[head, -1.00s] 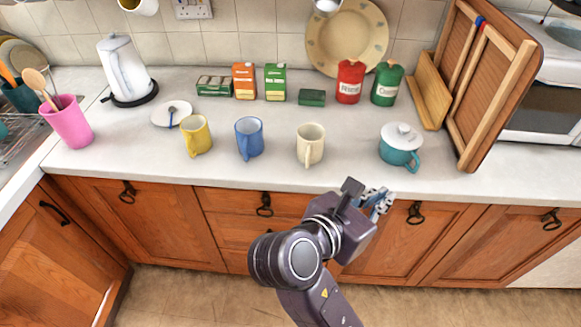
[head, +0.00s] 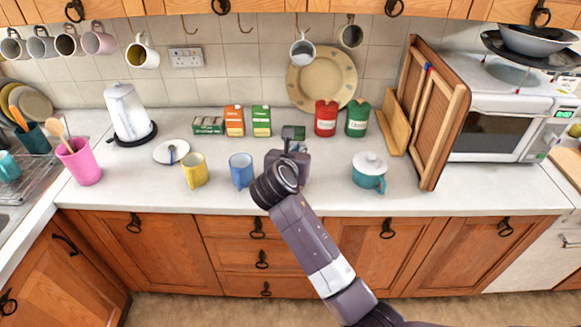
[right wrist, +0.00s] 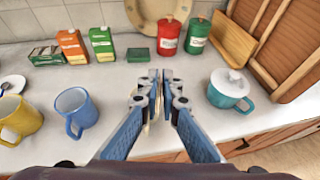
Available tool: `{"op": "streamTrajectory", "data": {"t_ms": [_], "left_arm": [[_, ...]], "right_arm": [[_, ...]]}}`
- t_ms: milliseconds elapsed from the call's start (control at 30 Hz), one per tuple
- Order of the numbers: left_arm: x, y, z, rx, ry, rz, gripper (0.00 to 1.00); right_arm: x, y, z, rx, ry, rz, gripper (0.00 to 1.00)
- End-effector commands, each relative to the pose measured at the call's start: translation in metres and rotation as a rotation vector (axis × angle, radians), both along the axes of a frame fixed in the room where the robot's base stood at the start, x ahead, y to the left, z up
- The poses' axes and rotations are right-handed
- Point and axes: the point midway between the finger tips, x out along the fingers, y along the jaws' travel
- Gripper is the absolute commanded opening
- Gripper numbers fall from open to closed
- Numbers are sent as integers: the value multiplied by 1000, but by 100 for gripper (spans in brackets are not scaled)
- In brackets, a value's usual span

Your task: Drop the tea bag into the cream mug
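My right gripper (right wrist: 161,77) is over the counter between the blue mug and the teal pot. In the right wrist view its fingertips are close together, and I see nothing held between them. A sliver of the cream mug (right wrist: 154,120) shows behind and between the fingers; the rest is hidden by them. In the head view my right wrist and gripper (head: 291,160) cover the place of the cream mug. I cannot make out a tea bag in either view. My left gripper is not in view.
The blue mug (head: 241,170) and yellow mug (head: 194,171) stand left of my gripper. The lidded teal pot (head: 369,173) is to the right. Tea boxes (head: 235,121) and red (head: 326,119) and green canisters (head: 357,120) stand behind. A saucer (head: 171,152) holds a spoon.

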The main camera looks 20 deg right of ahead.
Motion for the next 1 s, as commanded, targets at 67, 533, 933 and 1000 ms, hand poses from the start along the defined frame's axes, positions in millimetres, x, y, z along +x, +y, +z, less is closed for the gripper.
{"op": "streamTrajectory", "data": {"t_ms": [67, 533, 933, 1000], "left_arm": [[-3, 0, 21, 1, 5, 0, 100], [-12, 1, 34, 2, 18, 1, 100], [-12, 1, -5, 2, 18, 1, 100], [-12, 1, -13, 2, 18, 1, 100]], "right_arm": [[26, -9, 16, -3, 2, 28, 0], [69, -23, 13, -1, 3, 85, 0], [69, -22, -30, -1, 0, 86, 0], [69, -22, -35, -1, 0, 86, 0]]}}
